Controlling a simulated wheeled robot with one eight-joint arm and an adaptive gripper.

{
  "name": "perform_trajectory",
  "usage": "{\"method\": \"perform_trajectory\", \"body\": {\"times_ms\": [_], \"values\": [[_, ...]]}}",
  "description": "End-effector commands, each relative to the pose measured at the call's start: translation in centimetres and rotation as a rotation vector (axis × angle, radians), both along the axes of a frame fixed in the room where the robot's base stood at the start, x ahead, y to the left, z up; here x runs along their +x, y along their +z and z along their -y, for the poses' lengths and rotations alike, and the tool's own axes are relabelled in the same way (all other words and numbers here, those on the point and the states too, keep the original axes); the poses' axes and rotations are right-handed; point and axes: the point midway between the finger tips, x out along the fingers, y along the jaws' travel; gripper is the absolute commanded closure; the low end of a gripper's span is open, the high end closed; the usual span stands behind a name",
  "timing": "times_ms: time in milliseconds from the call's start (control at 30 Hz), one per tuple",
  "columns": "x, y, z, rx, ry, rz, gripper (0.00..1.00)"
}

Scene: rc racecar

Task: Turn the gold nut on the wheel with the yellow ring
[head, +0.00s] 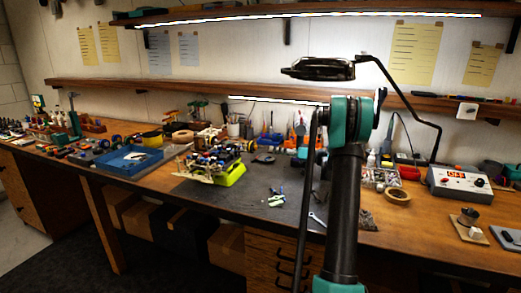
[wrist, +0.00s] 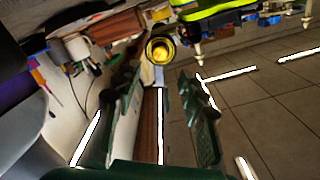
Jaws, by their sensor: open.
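In the wrist view, a dark wheel with a yellow ring (wrist: 147,47) faces me, with its gold nut (wrist: 160,52) at the centre. My gripper (wrist: 162,85) is open, its two dark green fingers spread left and right below the wheel in the picture. Nothing is between the fingers, and they appear apart from the nut. In the head view, the RC car (head: 210,160) sits on a bright green stand (head: 232,175) on the workbench. The ringed wheel is too small to pick out there. My gripper does not show in the head view.
A blue tray (head: 128,162) lies left of the car. Pliers (head: 275,199) and a wrench (head: 317,218) lie on the dark mat (head: 262,182). A tape roll (head: 397,196) and a control box (head: 460,184) stand at right. A black lamp (head: 318,68) hangs above.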

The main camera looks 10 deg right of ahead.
Motion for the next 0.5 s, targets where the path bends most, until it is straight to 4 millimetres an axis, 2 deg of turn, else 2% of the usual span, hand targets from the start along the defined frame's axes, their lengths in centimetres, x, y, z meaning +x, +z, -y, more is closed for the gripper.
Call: {"method": "perform_trajectory", "body": {"times_ms": [200,500], "values": [[2.2,0.0,-3.8,0.000,0.004,0.000,0.59],[3.9,0.0,-6.8,0.000,0.001,0.000,0.59]]}}
